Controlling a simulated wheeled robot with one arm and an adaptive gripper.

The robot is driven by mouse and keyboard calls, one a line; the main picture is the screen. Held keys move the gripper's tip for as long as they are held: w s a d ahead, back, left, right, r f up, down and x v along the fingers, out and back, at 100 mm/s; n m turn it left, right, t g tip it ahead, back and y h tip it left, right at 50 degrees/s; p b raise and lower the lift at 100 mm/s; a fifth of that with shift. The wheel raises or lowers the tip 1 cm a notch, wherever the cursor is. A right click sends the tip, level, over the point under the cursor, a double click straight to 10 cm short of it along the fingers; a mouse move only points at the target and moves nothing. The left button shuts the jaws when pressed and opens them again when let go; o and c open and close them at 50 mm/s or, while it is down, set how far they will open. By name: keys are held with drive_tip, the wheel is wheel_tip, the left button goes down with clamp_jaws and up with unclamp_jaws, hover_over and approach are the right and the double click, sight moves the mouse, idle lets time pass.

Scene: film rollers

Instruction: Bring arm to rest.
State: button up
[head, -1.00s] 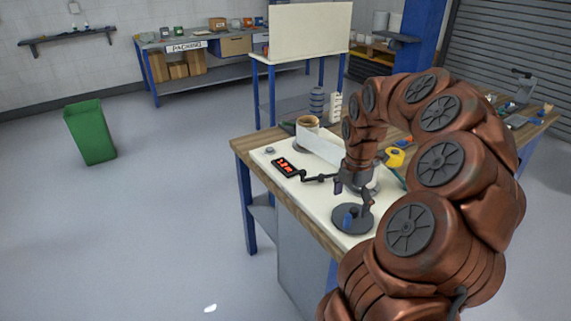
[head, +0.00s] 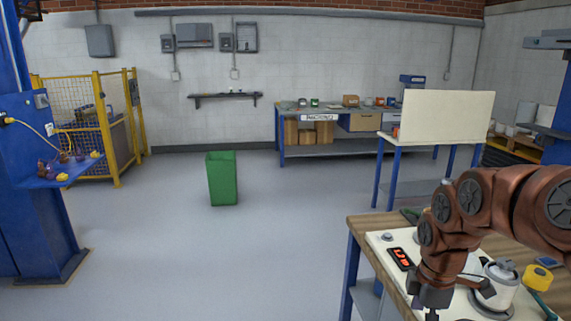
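My arm (head: 475,210) comes in from the right edge of the head view and bends down over the workbench (head: 363,223). My gripper (head: 432,312) points down at the bottom edge of the picture, over the front left part of the bench. Its fingertips are cut off by the frame, so I cannot see whether they are open or shut, or whether anything is between them. A white roll (head: 499,285) stands on a dark round base to the right of the gripper.
A green bin (head: 222,180) stands on open floor.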

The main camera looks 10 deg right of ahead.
drive_tip(key=s+a+m+g, duration=0.1)
drive_tip(key=s+a+m, duration=1.2)
drive_tip(key=s, duration=0.5)
drive_tip(key=a+p, duration=0.1)
drive_tip(key=a, duration=0.1)
drive_tip(key=shift+a+f+g, duration=0.3)
drive_tip(key=shift+a, duration=0.05)
